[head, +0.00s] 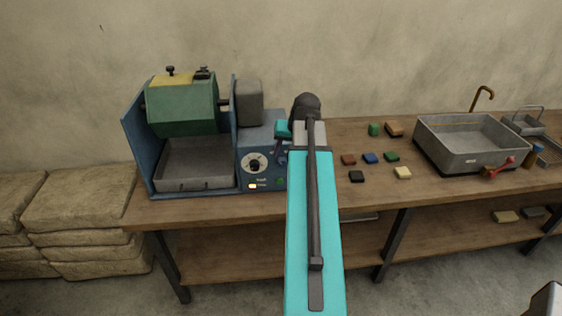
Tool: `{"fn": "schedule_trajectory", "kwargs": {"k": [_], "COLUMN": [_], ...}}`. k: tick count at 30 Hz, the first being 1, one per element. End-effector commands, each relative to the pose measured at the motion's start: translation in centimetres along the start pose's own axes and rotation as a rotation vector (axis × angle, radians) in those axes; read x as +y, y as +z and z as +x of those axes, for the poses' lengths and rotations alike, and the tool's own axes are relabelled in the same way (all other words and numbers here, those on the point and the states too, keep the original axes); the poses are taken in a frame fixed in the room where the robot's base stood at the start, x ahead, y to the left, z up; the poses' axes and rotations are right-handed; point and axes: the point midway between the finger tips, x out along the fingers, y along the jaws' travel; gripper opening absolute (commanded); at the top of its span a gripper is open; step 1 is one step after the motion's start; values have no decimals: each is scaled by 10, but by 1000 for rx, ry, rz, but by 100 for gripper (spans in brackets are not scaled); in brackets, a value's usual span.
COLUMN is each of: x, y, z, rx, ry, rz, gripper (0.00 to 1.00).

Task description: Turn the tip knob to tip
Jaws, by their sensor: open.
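The tip knob (254,165) is a dark round knob on a pale dial, on the front of the blue machine (243,192) at the left of the bench. Its pointer setting is too small to read. My turquoise arm reaches up from the bottom of the head view to the machine's right side. My gripper (279,154) is a small, partly hidden shape by the control panel, just right of the knob and apart from it. It is open and holds nothing that I can see. The green faceted drum (184,108) hangs above a grey tray (195,181).
Several coloured blocks (371,158) lie right of my arm on the wooden bench (225,208). A grey basin (474,160) stands farther right. Stacked sacks (85,200) are at left.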

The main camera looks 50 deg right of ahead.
Motion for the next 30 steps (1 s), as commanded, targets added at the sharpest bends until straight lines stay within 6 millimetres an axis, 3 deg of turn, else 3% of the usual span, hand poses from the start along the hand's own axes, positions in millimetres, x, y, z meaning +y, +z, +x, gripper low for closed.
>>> {"fn": "schedule_trajectory", "kwargs": {"k": [18, 30], "x": [-1, 0], "y": [0, 0], "z": [53, 67], "rx": [-2, 0], "ry": [0, 0], "rz": [-1, -1], "gripper": [47, 47]}}
